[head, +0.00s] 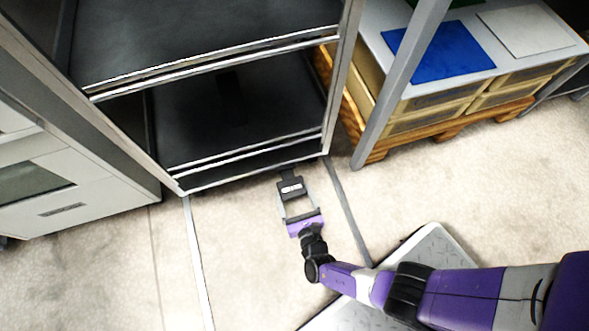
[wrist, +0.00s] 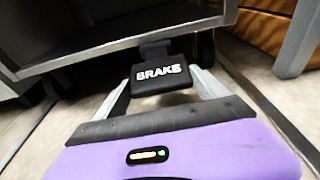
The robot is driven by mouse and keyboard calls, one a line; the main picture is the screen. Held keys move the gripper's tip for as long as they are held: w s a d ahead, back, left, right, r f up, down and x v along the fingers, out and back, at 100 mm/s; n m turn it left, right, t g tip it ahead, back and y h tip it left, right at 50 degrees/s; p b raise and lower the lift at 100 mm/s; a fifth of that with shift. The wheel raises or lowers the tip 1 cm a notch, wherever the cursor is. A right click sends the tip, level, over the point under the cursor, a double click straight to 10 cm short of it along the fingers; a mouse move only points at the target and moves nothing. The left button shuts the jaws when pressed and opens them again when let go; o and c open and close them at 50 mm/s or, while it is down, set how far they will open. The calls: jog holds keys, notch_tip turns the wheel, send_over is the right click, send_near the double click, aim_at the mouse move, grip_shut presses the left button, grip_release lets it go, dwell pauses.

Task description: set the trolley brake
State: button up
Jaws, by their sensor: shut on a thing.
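The brake pedal (wrist: 162,77) is a black block with white "BRAKE" lettering, attached under the front edge of the trolley. In the head view the brake pedal (head: 291,187) sticks out low at the trolley's front. The trolley (head: 255,165) is a grey metal frame with dark shelves. My gripper (head: 296,194) reaches in from the front, with one finger on each side of the pedal. In the wrist view my gripper (wrist: 163,88) is shut on the pedal. The pedal's mount and the far side of it are hidden under the trolley.
A wooden pallet (head: 440,131) with yellowish crates and a blue sheet (head: 440,55) stands to the right behind a grey post (head: 398,85). A pale machine cabinet (head: 70,180) stands at left. Floor lines (head: 197,260) run beside the trolley. The floor in front is mostly clear.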

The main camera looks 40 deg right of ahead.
jog(key=shift+f, duration=0.2)
dwell(0.5)
jog(key=o, duration=2)
